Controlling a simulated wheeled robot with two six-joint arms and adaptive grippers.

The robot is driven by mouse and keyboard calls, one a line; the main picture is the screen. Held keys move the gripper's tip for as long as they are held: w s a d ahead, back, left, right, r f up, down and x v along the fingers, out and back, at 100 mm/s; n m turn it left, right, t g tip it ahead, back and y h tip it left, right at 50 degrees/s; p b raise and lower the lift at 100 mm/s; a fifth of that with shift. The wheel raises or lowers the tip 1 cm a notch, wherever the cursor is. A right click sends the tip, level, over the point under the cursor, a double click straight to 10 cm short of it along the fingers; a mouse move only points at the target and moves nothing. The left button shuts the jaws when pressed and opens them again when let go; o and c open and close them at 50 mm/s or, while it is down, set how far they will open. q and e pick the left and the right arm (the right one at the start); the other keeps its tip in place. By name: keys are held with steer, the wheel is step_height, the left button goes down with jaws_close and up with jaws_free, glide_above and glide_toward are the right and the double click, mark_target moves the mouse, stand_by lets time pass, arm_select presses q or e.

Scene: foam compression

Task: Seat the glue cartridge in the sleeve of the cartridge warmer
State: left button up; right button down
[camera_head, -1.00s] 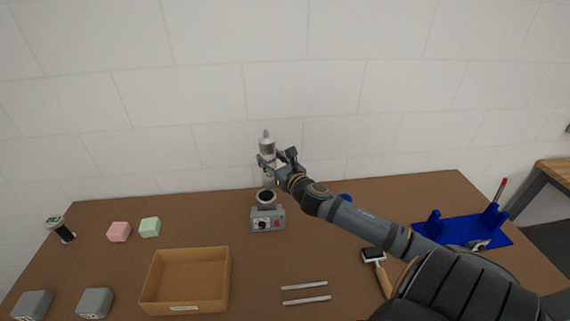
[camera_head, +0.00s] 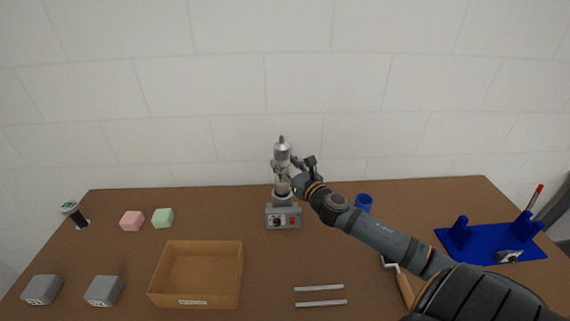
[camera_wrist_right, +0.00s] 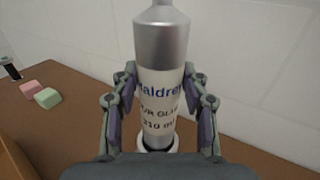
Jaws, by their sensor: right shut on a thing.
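The glue cartridge (camera_head: 282,152), silver with a white printed label, is upright above the cartridge warmer (camera_head: 283,222), a grey box with a knob and a red switch. My right gripper (camera_head: 284,170) is shut on the cartridge. In the right wrist view, the gripper's fingers (camera_wrist_right: 159,88) sit on either side of the cartridge's label (camera_wrist_right: 158,102). The cartridge's lower end is over the warmer's sleeve (camera_head: 282,201), with a pale rim (camera_wrist_right: 146,150) around it in the wrist view. I cannot tell whether it has entered the sleeve. My left gripper is not in view.
An empty open box (camera_head: 240,275) stands at the front left of the warmer. Two metal bars (camera_head: 320,302) lie at the front. A blue cup (camera_head: 363,203) stands behind my right arm, and a blue stand (camera_head: 480,240) is at the right. Table around the warmer is clear.

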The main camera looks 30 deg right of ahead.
mark_target(286, 190)
stand_by(0.4)
steer(key=shift+p, duration=0.3)
stand_by(0.4)
steer(key=shift+f+b, duration=4.1)
steer(key=shift+f, duration=0.95)
steer(key=c, duration=0.6)
jaws_free()
steer(key=shift+s, duration=0.1)
steer(key=shift+f, duration=0.1)
steer(key=shift+s, duration=0.2)
steer(key=shift+s+a, duration=0.15)
steer(key=shift+s, duration=3.4)
